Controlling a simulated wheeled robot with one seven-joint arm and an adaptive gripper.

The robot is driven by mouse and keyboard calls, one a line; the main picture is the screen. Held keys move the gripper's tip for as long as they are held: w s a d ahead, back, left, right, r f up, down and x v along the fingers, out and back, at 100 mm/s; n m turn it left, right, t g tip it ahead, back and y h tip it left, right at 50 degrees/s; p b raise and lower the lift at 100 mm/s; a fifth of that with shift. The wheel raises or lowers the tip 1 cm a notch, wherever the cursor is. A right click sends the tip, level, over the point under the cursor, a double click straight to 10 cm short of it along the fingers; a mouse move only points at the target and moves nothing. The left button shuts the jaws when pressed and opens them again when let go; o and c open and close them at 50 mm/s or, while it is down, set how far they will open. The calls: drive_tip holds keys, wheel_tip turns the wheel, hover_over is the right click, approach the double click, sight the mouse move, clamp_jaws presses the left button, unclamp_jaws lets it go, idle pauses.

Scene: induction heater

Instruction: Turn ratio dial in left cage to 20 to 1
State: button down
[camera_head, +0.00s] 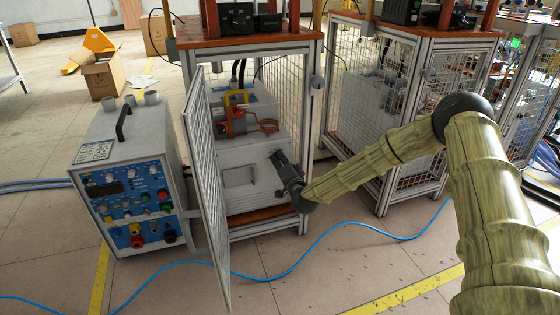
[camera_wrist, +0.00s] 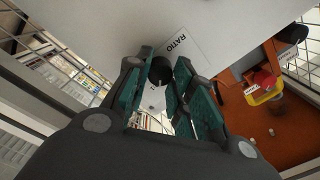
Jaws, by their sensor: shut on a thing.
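The ratio dial (camera_wrist: 160,71) is a small round black knob on a pale panel. A white label reading RATIO (camera_wrist: 178,44) sits beside it in the wrist view. My gripper (camera_wrist: 162,76) has its green-padded fingers on both sides of the dial and is shut on it. In the head view my gripper (camera_head: 279,160) reaches into the left cage (camera_head: 306,120) against the front of the grey box (camera_head: 250,155). The dial is hidden there behind my gripper. The dial's pointer and setting cannot be read.
The mesh cage door (camera_head: 208,180) stands open left of my gripper. A yellow-handled device with a copper coil (camera_head: 268,126) is at the grey box. A control unit (camera_head: 128,175) stands left, and a blue cable (camera_head: 330,229) crosses the floor.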

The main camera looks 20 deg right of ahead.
drive_tip(key=shift+d, duration=0.2)
drive_tip(key=c, duration=1.2)
unclamp_jaws()
drive_tip(key=shift+d, duration=0.1)
drive_tip(key=s, duration=1.2)
drive_tip(key=shift+d+f, duration=0.15)
drive_tip(key=shift+f, duration=0.05)
